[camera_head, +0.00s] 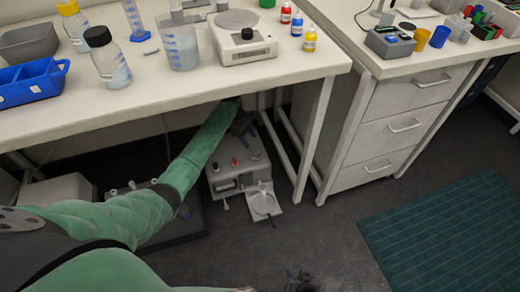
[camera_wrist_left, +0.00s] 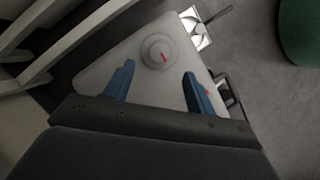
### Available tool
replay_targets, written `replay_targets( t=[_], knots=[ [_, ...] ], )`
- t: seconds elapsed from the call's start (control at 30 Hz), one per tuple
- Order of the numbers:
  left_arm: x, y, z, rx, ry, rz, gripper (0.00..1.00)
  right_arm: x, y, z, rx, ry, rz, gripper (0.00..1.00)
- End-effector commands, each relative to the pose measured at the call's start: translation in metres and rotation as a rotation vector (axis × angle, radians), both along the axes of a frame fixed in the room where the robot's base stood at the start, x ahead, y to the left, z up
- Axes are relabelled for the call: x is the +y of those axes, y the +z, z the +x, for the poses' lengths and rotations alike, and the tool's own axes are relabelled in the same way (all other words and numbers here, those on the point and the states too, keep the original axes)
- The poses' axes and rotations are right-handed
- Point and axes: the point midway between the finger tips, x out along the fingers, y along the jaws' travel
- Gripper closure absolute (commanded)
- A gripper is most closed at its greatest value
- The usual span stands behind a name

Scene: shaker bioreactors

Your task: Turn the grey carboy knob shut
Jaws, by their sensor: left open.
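A round grey knob (camera_wrist_left: 158,53) with a red mark sits on the top face of a grey box-shaped unit (camera_wrist_left: 105,82) in the left wrist view. My left gripper (camera_wrist_left: 157,88) is open, its two blue fingers apart on either side of the space just below the knob in the picture. Nothing is between the fingers, and I cannot tell their height above the unit. In the head view, my left gripper (camera_head: 243,122) is under the bench, over the far end of the grey unit (camera_head: 222,180). My right gripper (camera_head: 300,281) is at the bottom edge, too small and dark to read.
The white bench (camera_head: 150,96) passes above my left arm, with bottles, a beaker and a scale on it. Bench legs (camera_head: 312,140) stand right of the unit. A white drawer cabinet (camera_head: 390,130) is further right. Open floor lies in front, with a green mat (camera_head: 450,235).

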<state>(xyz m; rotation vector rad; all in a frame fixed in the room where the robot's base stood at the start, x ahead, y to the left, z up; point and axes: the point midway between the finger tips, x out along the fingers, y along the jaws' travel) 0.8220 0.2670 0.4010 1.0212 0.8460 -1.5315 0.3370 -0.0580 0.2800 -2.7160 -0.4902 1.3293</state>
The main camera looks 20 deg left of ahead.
Motion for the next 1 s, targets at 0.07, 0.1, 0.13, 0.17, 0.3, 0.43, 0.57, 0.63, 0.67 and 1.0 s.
replay_targets(
  t=[0.07, 0.1, 0.13, 0.17, 0.3, 0.43, 0.57, 0.63, 0.67, 1.0],
  knots=[
    [-0.002, -0.007, -0.001, 0.002, 0.001, -0.001, 0.44, 0.0, -0.002, 0.0, 0.0, 0.0, 0.0, 0.64],
    [-0.004, -0.011, -0.001, 0.002, 0.001, -0.001, 0.44, 0.0, -0.002, 0.0, 0.0, 0.0, 0.0, 0.64],
    [-0.006, -0.014, -0.001, 0.001, 0.001, -0.001, 0.44, 0.0, -0.003, 0.0, 0.0, 0.0, 0.0, 0.64],
    [-0.007, -0.018, -0.002, 0.001, 0.001, -0.001, 0.44, 0.0, -0.004, 0.0, 0.0, 0.0, 0.0, 0.64],
    [-0.016, -0.038, -0.003, 0.001, 0.0, 0.0, 0.44, 0.0, -0.007, 0.0, 0.0, -0.001, -0.001, 0.64],
    [-0.022, -0.053, -0.004, 0.0, 0.0, -0.001, 0.44, 0.0, -0.009, 0.0, -0.001, -0.001, -0.001, 0.64],
    [-0.026, -0.064, -0.005, 0.0, -0.001, 0.0, 0.44, 0.0, -0.011, 0.0, -0.001, -0.002, 0.0, 0.64],
    [-0.028, -0.067, -0.005, -0.002, -0.001, 0.0, 0.44, 0.0, -0.011, 0.0, -0.001, -0.002, 0.0, 0.64],
    [-0.028, -0.068, -0.006, -0.002, -0.001, 0.0, 0.44, 0.0, -0.011, 0.0, -0.001, -0.002, 0.0, 0.64],
    [-0.029, -0.07, -0.006, -0.002, -0.001, 0.001, 0.52, 0.001, -0.011, -0.001, -0.001, -0.001, 0.001, 0.64]
  ],
)
